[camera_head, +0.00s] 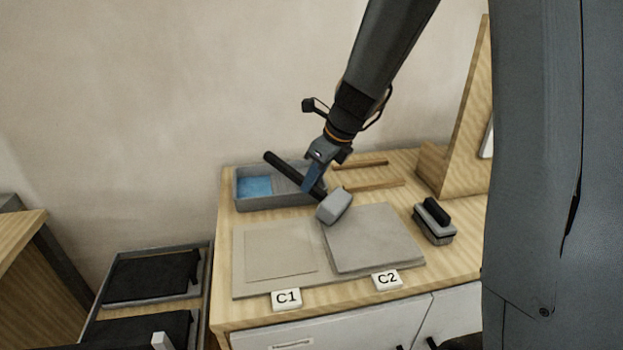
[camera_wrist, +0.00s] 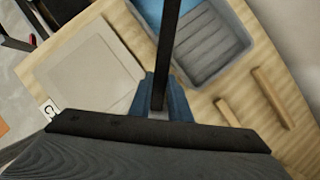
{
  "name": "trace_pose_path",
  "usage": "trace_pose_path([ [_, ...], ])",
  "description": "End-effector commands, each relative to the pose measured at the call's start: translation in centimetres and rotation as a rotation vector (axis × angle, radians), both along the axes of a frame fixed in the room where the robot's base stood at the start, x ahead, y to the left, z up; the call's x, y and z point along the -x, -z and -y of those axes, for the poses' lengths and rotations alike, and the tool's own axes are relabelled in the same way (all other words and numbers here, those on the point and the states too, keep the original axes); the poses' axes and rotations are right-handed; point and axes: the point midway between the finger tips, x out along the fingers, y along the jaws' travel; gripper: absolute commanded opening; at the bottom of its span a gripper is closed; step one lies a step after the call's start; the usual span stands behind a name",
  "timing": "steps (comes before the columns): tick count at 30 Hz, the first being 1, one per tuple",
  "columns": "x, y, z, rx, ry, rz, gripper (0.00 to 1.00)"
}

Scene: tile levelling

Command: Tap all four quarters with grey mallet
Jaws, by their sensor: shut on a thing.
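My gripper (camera_head: 313,178) is shut on the black handle of the grey mallet (camera_head: 334,206). The mallet's handle slants up to the left, and its grey head hangs low at the back left corner of the raised tile (camera_head: 372,238) at C2. I cannot tell whether the head touches the tile. The C1 place (camera_head: 280,248) beside it is a flat pale square on the grey board. In the wrist view the handle (camera_wrist: 170,45) runs up between the blue fingers (camera_wrist: 160,98), and the mallet head is hidden.
A grey tray (camera_head: 239,189) with blue content stands behind C1; it also shows in the wrist view (camera_wrist: 222,68). Two wooden strips (camera_head: 374,185) lie behind the tile. A black-handled block (camera_head: 434,225) stands to the right, near a wooden upright (camera_head: 462,125).

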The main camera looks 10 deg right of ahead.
Motion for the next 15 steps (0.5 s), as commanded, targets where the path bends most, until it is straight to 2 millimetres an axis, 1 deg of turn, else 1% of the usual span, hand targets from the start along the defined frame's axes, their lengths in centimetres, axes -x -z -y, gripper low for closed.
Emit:
trace_pose_path([
  [2, -0.1, 0.4, 0.0, 0.000, 0.001, 0.003, 0.00],
  [5, 0.0, 0.1, 0.0, 0.000, 0.000, 0.003, 0.00],
  [15, 0.1, -3.6, 0.0, 0.000, 0.000, 0.003, 0.00],
])
